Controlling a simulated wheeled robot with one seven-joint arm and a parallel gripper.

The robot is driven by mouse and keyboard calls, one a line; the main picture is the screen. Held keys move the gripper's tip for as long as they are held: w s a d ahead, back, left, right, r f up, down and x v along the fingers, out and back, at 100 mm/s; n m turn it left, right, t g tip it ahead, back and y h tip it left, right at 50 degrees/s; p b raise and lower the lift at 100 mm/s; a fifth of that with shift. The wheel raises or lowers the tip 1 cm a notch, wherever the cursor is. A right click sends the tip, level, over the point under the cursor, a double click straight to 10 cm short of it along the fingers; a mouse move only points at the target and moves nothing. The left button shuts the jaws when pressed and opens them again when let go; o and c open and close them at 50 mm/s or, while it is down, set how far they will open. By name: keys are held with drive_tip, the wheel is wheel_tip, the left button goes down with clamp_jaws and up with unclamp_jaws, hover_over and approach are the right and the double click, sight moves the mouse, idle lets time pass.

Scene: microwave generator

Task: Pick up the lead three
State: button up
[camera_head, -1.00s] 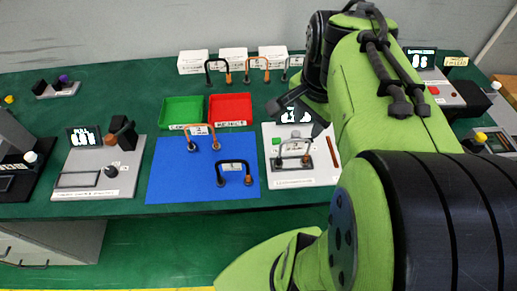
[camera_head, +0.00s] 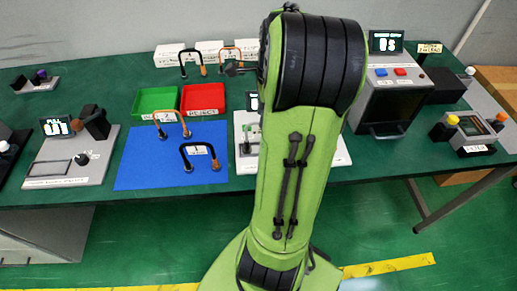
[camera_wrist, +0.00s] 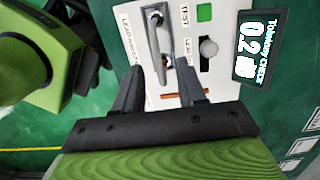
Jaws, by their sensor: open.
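A grey U-shaped lead lies in the white tolerance-check station (camera_wrist: 205,15), between and just beyond my fingertips in the wrist view (camera_wrist: 153,42). I cannot read a number on it. My gripper (camera_wrist: 161,68) is open and no lead is seen held in it. In the head view my arm hides the gripper and most of this station. A black lead (camera_head: 184,158) and a copper-coloured lead (camera_head: 160,121) stand on the blue mat (camera_head: 135,165); their tags are too small to read. Another black lead (camera_head: 183,62) and a copper-coloured lead (camera_head: 222,57) stand at the back.
A green tray (camera_head: 145,107) and a red reject tray (camera_head: 190,107) stand behind the mat. The pull station (camera_head: 55,170) is at left. A grey machine with a timer screen (camera_head: 386,42) is right of my arm. A station with a yellow knob (camera_head: 452,120) is farther right.

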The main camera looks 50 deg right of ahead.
drive_tip(key=f+b, duration=0.1)
drive_tip(key=f, duration=0.1)
drive_tip(key=f+b, duration=0.1)
drive_tip(key=f, duration=0.2)
drive_tip(key=f+b, duration=0.1)
drive_tip(key=f, duration=0.2)
drive_tip(key=shift+w+a+f, duration=0.1)
drive_tip(key=shift+w+a, duration=0.3)
drive_tip(key=shift+c, duration=0.4)
clamp_jaws()
